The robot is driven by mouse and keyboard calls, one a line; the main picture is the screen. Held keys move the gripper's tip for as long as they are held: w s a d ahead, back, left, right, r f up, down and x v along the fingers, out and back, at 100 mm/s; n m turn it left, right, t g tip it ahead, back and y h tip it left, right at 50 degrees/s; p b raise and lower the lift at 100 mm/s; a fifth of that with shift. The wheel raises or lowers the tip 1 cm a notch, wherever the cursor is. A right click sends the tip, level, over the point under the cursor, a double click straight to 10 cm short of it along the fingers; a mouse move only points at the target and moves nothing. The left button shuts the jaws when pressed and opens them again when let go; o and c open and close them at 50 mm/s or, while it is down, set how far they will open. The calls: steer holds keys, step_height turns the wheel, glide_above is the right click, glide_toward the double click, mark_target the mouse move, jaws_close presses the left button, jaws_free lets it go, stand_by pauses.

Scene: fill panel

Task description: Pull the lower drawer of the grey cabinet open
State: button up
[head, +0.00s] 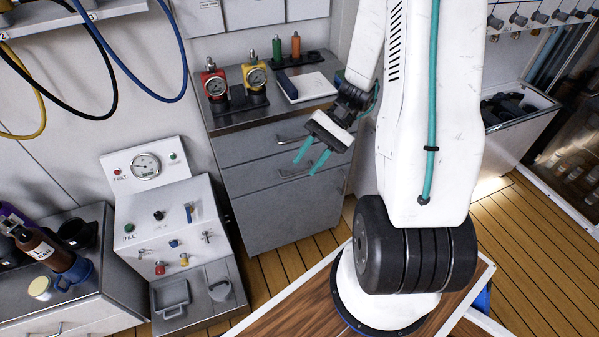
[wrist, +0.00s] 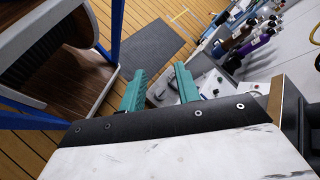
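The grey cabinet (head: 278,215) stands against the wall in the head view, left of my arm. The wrist view shows the fingers (wrist: 160,88) apart and empty, and I cannot make out the drawer handles there.
A fill panel (head: 170,225) stands left of the cabinet. Wooden floor (head: 300,255) lies open in front of the cabinet.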

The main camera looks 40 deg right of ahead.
steer(key=w+d+f+m+t+y, duration=0.3)
steer(key=d+f+t, duration=0.15)
steer(key=f, duration=0.45)
steer(key=m+t+h, duration=0.2)
steer(key=t+h, duration=0.5)
steer(key=t, duration=0.5)
glide_toward(300, 173)
steer(key=w, duration=0.3)
steer(key=shift+g, duration=0.25)
steer(key=x, duration=0.7)
steer(key=shift+a+f, duration=0.25)
steer(key=shift+a, duration=0.2)
jaws_close()
